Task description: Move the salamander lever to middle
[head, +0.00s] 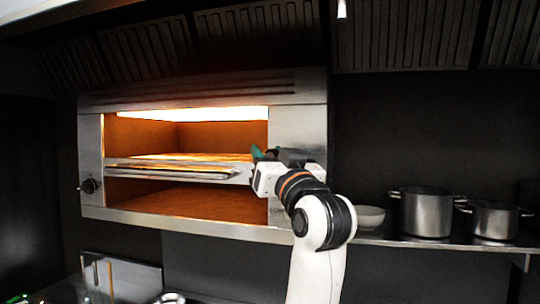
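The salamander (299,120) is a steel grill with a glowing orange interior, mounted on the wall at the left and middle. A rack shelf (185,171) crosses its opening. My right gripper (262,154) is at the right side of the opening, with a teal part showing at its tip. My gripper and wrist cover part of the right front panel, and no lever can be made out clearly; it may be hidden behind them. I cannot tell if the gripper touches anything or how its fingers stand. My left gripper is out of view.
A dark round knob (90,186) is on the salamander's left front. A wall shelf (400,241) at the right holds a pale bowl (369,217) close to my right arm and two steel pots (426,213) (493,221). A vent hood (400,35) hangs above.

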